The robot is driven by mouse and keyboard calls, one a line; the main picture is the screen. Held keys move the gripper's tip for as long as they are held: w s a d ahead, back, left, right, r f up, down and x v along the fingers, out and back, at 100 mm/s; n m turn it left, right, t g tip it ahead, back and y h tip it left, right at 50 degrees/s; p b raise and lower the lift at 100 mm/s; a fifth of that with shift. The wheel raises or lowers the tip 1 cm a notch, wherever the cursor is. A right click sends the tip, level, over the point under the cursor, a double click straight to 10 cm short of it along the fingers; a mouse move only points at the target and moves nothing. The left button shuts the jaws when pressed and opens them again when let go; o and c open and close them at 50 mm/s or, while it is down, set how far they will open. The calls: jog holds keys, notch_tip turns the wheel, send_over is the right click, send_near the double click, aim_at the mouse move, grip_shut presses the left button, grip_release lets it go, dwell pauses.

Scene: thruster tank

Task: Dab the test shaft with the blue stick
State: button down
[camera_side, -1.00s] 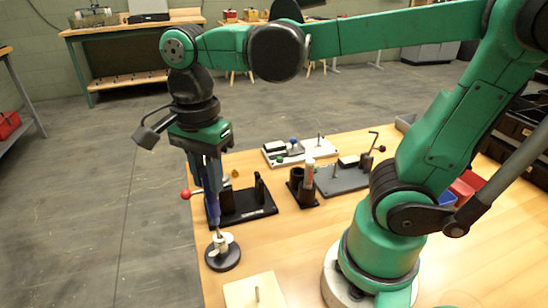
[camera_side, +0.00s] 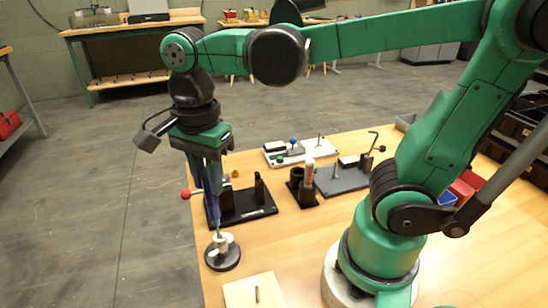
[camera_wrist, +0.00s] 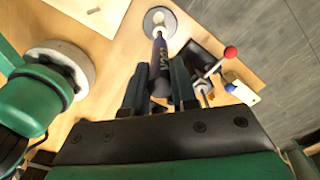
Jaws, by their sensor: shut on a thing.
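My gripper (camera_side: 209,186) is shut on the blue stick (camera_side: 214,208) and holds it nearly upright, tip down. Its lower end is at a small white holder on a round dark base (camera_side: 222,258), near the table's left edge; whether it touches is too small to tell. In the wrist view, my gripper (camera_wrist: 157,78) has the dark blue stick (camera_wrist: 160,58) between its fingers, pointing at the white piece on the round base (camera_wrist: 160,20). A short upright pin (camera_side: 257,294) stands on a pale wooden block; I cannot tell which piece is the test shaft.
A black fixture (camera_side: 243,208) with a red-knobbed lever (camera_side: 186,194) stands just behind the stick. Bare table lies right of the round base.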

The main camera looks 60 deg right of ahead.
jog(key=shift+f, duration=0.35)
dwell(1.4)
jog(key=shift+r, duration=0.15)
jog(key=shift+r, duration=2.4)
